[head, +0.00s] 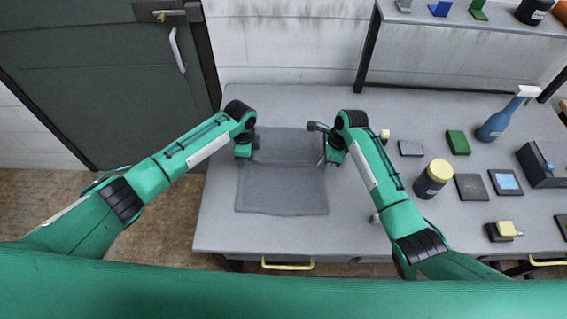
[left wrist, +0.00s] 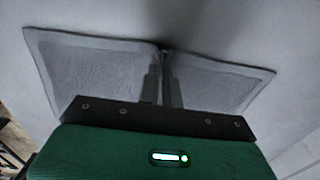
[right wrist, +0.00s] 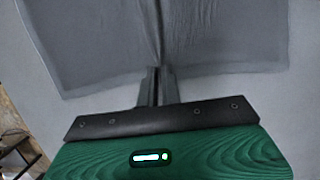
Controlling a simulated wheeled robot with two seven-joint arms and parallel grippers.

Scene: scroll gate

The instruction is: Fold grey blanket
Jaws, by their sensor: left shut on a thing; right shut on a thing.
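The grey blanket (head: 282,188) lies on the grey table, with its near part flat and a crease across its middle. Its far part rises between my two grippers. My left gripper (head: 243,154) is shut on the blanket's left edge; the left wrist view shows the cloth (left wrist: 95,72) pinched into a ridge between the fingers (left wrist: 162,85). My right gripper (head: 328,158) is shut on the blanket's right edge; the right wrist view shows the cloth (right wrist: 95,45) gathered at the fingers (right wrist: 156,85). In the head view the fingertips are partly hidden by the wrists.
Right of the blanket stand a yellow-lidded jar (head: 433,178), a green box (head: 458,142), a blue spray bottle (head: 500,120) and several small items. A shelf (head: 470,22) stands at the back. The table left of the blanket is clear to its edge.

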